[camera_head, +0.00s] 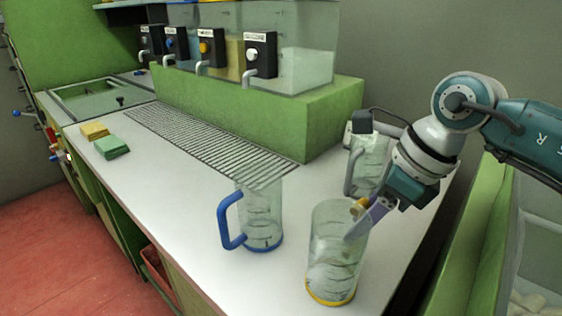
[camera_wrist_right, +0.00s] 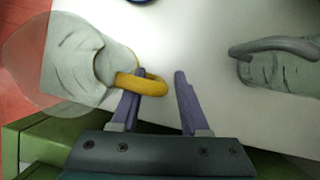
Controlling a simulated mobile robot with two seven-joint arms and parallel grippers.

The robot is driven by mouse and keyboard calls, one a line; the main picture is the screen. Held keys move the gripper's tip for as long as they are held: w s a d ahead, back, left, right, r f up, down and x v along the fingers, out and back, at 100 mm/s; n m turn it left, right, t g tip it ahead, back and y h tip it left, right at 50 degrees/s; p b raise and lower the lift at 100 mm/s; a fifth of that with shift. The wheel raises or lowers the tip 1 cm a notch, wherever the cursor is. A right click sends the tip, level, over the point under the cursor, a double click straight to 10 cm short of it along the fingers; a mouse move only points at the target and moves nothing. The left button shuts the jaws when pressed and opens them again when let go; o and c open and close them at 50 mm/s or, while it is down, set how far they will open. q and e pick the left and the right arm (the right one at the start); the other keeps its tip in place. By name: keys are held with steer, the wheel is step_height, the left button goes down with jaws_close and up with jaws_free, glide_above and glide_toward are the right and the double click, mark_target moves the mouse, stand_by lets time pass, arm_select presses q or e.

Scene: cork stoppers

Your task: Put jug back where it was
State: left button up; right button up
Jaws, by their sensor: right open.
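A clear jug with a yellow base and yellow handle (camera_head: 334,262) stands upright on the white counter near its front right. My right gripper (camera_head: 364,214) is at this jug's handle, with its jaws apart. In the right wrist view, the yellow handle (camera_wrist_right: 150,85) reaches into the gap between the fingers (camera_wrist_right: 160,92), close to the left finger. I cannot tell whether a finger touches it. A clear jug with a blue handle (camera_head: 262,222) stands to the left. A grey-handled jug (camera_head: 368,168) stands behind; it also shows in the right wrist view (camera_wrist_right: 282,70). My left gripper is out of view.
A green ledge (camera_head: 330,110) carries clear tanks with several taps (camera_head: 262,56) above a slatted drain grate (camera_head: 210,140). Yellow (camera_head: 94,131) and green sponges (camera_head: 112,147) lie at the left by a sink (camera_head: 95,97). The counter's left middle is clear.

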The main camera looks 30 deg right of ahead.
steer(key=v, duration=1.2)
steer(key=shift+p, duration=0.45)
